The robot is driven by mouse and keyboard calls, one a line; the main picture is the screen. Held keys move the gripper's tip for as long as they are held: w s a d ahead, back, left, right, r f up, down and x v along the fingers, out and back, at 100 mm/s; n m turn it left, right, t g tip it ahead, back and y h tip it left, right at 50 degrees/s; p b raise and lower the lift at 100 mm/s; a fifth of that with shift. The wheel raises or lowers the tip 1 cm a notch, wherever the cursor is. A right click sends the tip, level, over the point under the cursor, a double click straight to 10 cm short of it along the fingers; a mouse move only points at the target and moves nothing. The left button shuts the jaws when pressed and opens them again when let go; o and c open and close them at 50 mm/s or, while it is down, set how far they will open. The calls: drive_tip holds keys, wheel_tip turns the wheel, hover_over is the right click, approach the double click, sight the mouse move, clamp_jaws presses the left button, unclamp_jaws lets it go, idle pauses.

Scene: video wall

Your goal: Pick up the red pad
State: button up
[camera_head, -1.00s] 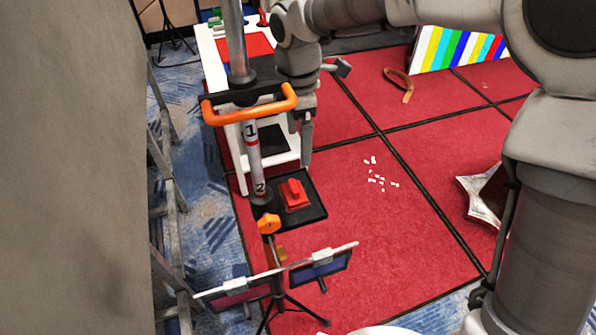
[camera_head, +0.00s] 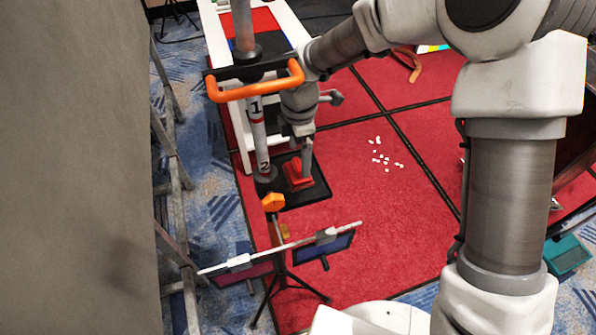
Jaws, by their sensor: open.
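The red pad (camera_head: 296,179) lies on a black square mat (camera_head: 314,194) on the red floor, near the foot of a pole marked 1 and 2. My gripper (camera_head: 306,172) points down in front of the pad and covers part of it. It looks open, but only one finger shows clearly. I cannot tell whether the finger touches the pad or is just above it.
The pole (camera_head: 258,135) with an orange handle (camera_head: 256,88) stands close on the left of my gripper. A tripod stand (camera_head: 281,265) with an orange knob is in front. A white frame (camera_head: 291,22) stands behind. White bits (camera_head: 381,157) lie on the open red floor right.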

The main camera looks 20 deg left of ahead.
sight(298, 164)
wheel_tip(298, 164, down, 5)
drive_tip(key=shift+a, duration=0.1)
drive_tip(key=c, duration=1.1)
